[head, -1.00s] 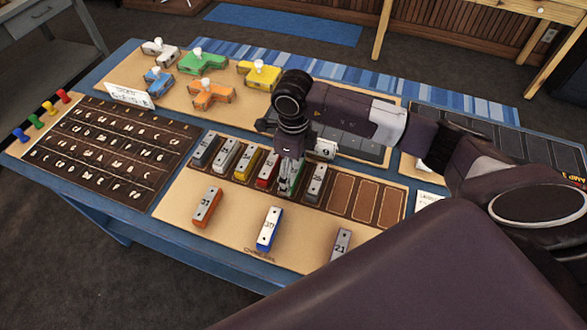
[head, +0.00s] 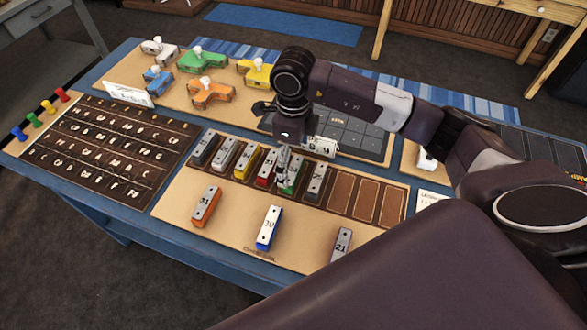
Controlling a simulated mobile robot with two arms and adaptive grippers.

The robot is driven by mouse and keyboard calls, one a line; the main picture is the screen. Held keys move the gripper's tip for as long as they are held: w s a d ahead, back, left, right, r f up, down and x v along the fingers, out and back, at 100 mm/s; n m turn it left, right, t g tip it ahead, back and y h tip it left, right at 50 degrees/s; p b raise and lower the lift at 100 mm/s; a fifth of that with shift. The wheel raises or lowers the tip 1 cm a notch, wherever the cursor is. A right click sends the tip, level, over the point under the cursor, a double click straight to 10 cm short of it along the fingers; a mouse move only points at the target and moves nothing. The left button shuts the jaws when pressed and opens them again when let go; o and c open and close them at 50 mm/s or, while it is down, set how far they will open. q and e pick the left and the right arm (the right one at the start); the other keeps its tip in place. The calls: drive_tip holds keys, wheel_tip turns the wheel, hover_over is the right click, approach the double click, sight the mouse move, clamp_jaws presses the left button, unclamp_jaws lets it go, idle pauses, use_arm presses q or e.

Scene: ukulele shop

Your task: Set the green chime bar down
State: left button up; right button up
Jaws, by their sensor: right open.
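The green chime bar (head: 291,177) lies in a slot of the dark chime rail (head: 341,188), between the red chime bar (head: 267,168) and a grey chime bar (head: 315,182). My right gripper (head: 282,178) is open, just above the near part of the green bar and partly in front of it. From this angle I cannot tell whether a fingertip still touches the bar. My left gripper is not in view.
Orange (head: 206,206), blue (head: 269,228) and grey (head: 341,245) chime bars lie loose on the tan board in front. Empty slots (head: 366,200) are at the rail's right. A lettered dark board (head: 108,140) lies left. Coloured clamp-like pieces (head: 211,93) stand behind.

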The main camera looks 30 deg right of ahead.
sight(293, 170)
wheel_tip(293, 170, up, 8)
drive_tip(key=b, duration=0.1)
idle(0.6)
